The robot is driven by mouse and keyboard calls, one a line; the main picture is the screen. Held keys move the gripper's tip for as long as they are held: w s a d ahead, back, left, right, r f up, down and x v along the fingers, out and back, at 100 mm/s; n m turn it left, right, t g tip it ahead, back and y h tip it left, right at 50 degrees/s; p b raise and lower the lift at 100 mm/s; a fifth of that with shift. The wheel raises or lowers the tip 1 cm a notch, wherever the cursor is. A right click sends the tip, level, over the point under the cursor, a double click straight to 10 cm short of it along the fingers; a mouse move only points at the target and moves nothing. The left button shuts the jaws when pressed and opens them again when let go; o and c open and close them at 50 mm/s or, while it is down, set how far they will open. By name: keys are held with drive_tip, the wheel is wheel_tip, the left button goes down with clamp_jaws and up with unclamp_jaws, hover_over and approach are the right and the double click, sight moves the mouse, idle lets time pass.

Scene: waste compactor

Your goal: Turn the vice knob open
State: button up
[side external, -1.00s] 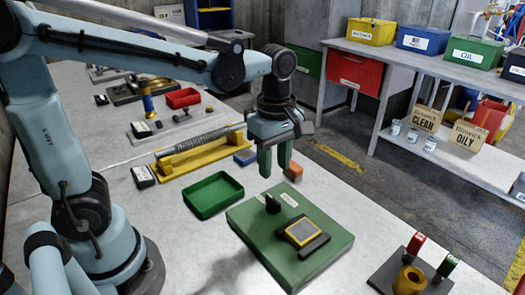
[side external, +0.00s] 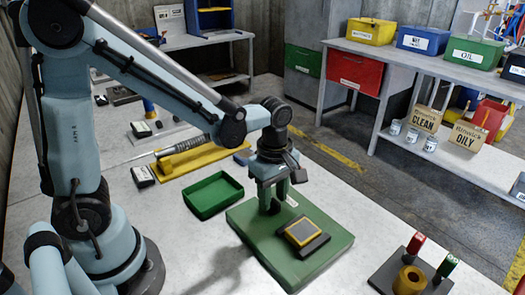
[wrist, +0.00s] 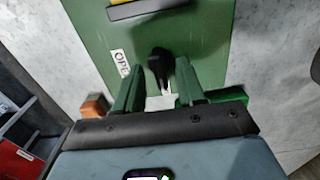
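The black vice knob (wrist: 158,62) stands on the green base plate (wrist: 205,42), with an OPEN label (wrist: 121,62) to its left in the wrist view. My gripper (wrist: 160,68) is open, with one green finger on each side of the knob. I cannot tell whether either finger touches it. In the side view my gripper (side external: 268,203) points down over the far part of the green plate (side external: 318,262) and hides much of the knob. A black block with a yellow-framed pad (side external: 301,233) sits on the plate nearer the camera.
A green tray (side external: 213,196) lies left of the plate, and a yellow holder with a spring (side external: 190,157) lies behind it. An orange block (wrist: 95,106) is beside the plate.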

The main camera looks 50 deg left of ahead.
clamp_jaws()
drive_tip(key=shift+m, duration=0.4)
drive_tip(key=m, duration=0.3)
drive_tip(key=shift+m, duration=0.4)
drive_tip(key=m, duration=1.3)
drive_tip(key=shift+m, duration=0.3)
